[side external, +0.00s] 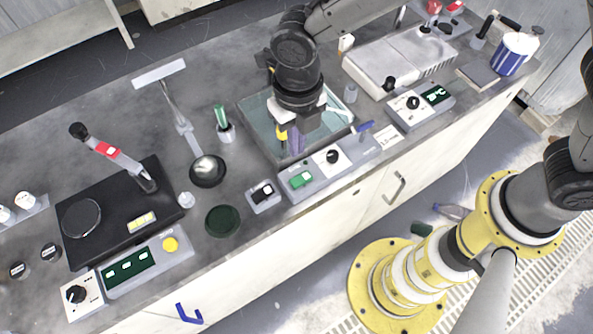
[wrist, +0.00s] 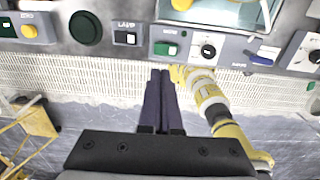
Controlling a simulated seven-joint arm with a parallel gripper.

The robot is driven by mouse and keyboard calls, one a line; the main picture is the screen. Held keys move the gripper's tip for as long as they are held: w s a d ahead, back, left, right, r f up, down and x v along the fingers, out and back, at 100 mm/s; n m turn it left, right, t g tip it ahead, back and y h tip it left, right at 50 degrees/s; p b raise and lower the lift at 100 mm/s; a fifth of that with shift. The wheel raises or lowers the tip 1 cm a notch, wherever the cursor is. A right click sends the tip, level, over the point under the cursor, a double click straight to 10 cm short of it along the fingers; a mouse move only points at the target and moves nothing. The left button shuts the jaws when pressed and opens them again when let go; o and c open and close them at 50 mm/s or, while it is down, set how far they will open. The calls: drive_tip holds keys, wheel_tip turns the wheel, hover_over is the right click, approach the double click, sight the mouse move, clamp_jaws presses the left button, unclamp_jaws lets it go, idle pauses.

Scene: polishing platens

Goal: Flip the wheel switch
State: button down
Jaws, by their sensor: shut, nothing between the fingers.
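A green rocker switch (side external: 301,180) sits on a grey control box at the front edge of the bench, and it also shows in the wrist view (wrist: 166,49). A small label above it is too blurred to read surely. A separate box to its left carries a black rocker switch (side external: 262,191), labelled LAMP in the wrist view (wrist: 126,38). My gripper (side external: 296,150) is shut and empty, its dark purple fingers pointing down by the front of the glass-topped basin. In the wrist view its fingertips (wrist: 161,72) appear just below the green switch, apart from it.
A black knob (side external: 332,156) is right of the green switch, and a blue lever (side external: 364,127) lies farther right. The glass-topped basin (side external: 256,115) is behind. A dark round pad (side external: 222,221) and a black scale-like device (side external: 110,215) stand left. A yellow-based arm (side external: 400,285) stands in front.

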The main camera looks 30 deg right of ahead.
sight(296, 182)
wheel_tip(296, 182, down, 11)
drive_tip(key=shift+f, duration=0.15)
idle(0.4)
drive_tip(key=shift+a, duration=0.1)
